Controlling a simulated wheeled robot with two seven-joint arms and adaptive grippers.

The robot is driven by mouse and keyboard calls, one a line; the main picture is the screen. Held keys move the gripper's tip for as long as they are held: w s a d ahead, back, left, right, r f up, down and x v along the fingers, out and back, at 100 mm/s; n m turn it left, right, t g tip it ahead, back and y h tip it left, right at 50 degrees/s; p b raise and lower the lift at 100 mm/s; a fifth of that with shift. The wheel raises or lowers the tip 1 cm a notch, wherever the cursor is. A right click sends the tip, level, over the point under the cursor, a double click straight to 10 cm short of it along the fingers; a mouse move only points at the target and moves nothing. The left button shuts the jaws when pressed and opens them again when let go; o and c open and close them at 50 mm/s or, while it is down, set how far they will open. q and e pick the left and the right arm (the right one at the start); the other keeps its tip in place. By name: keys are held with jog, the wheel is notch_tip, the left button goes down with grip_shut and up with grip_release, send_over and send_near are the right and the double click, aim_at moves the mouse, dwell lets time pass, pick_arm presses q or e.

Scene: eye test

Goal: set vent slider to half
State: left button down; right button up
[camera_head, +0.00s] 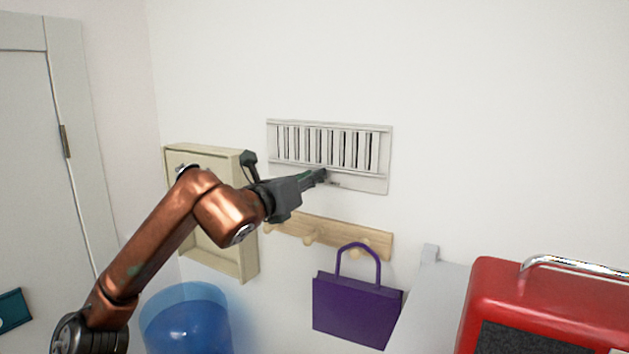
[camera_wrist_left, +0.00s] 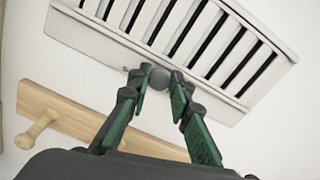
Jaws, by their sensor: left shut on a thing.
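The vent (camera_head: 372,184) is a pale slotted plate on the white wall, with light slats and dark narrow gaps between them. In the left wrist view the vent (camera_wrist_left: 90,38) fills the top, tilted. Its slider knob (camera_wrist_left: 158,77) is a small grey round piece at the plate's lower strip. My left gripper (camera_head: 322,175) reaches the vent's lower edge from the left. In the left wrist view my left gripper (camera_wrist_left: 156,80) has its green-padded fingertips on both sides of the knob and is shut on it. The knob is hidden in the head view. My right gripper is not in view.
A wooden peg rail (camera_head: 335,236) is below the vent, with a purple bag (camera_head: 355,308) at it. A cream box frame (camera_head: 247,262) is behind my left arm. A blue translucent bin (camera_head: 187,322) stands below; a red case (camera_head: 530,295) is at right.

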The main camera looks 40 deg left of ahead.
pick_arm(q)
jog(key=c, duration=1.8)
grip_release()
jog(key=shift+d, duration=0.15)
jog(key=shift+c, duration=0.2)
jog(key=shift+o, duration=0.5)
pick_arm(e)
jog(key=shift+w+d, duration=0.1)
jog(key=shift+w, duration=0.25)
pick_arm(q)
jog(key=s+d, duration=0.2)
jog(key=s, duration=0.9)
jog(key=shift+s, duration=0.4)
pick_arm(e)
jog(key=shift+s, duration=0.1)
